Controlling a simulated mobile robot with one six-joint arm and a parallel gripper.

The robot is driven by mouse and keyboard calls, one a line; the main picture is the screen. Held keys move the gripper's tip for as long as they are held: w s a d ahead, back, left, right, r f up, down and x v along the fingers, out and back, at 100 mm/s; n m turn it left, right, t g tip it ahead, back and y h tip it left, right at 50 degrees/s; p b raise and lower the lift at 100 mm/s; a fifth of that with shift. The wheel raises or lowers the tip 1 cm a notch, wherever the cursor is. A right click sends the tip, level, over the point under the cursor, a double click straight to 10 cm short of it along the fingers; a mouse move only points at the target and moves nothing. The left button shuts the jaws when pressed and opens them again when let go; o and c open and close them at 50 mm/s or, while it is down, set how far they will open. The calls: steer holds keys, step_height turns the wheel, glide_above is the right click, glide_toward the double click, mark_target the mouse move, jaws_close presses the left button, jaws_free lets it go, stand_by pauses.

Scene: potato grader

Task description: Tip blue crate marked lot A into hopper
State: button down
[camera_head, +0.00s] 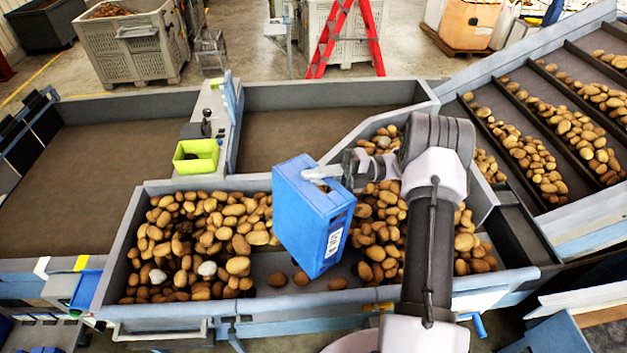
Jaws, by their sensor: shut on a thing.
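The blue crate (297,222) is held above the middle of the hopper, tipped steeply over. A white label (334,243) with dark print is on its right side; the letters are turned and too small to read surely. The inside of the crate is hidden from this view. My gripper (322,174) is shut on the crate's upper edge, with my arm reaching in from the lower right. The grey hopper (146,187) holds many potatoes to the left and right of the crate. A barer strip of its floor with a few potatoes shows below the crate.
A potato-laden conveyor with cross bars (540,130) rises to the right. A yellow-green bin (196,157) sits on the divider behind the hopper. Grey belts (75,190) lie behind and left. A red ladder (345,40) and a large grey crate (135,50) stand farther back.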

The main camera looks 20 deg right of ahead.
steer(key=shift+s+a+r+h+p, duration=0.2)
steer(key=shift+a+r+h+p, duration=0.1)
steer(key=shift+a, duration=0.35)
steer(key=shift+s+a+r+h+p, duration=0.15)
steer(key=shift+a+r+h+p, duration=0.15)
steer(key=shift+a, duration=0.35)
steer(key=s+a+f+n+h+p, duration=0.1)
steer(key=a+h, duration=0.3)
steer(key=a, duration=0.4)
steer(key=s+a+f+n+h+p, duration=0.1)
steer(key=s+a+f+h+p, duration=0.1)
steer(key=a, duration=0.7)
steer(key=shift+s+a+f+n+h, duration=0.25)
steer(key=shift+s+f+n+h, duration=0.15)
steer(key=shift+s+h, duration=0.45)
steer(key=shift+w, duration=0.1)
steer(key=s+a+f+n+t+h+b, duration=0.1)
steer(key=a+f+h+b, duration=0.3)
steer(key=f, duration=0.5)
steer(key=s+a+f+n+h+b, duration=0.1)
steer(key=a+f+h+b, duration=0.4)
steer(key=f+b, duration=0.3)
steer(key=shift+s+a+f+t+b, duration=0.35)
steer(key=shift+a+t, duration=0.05)
steer(key=shift+a, duration=0.35)
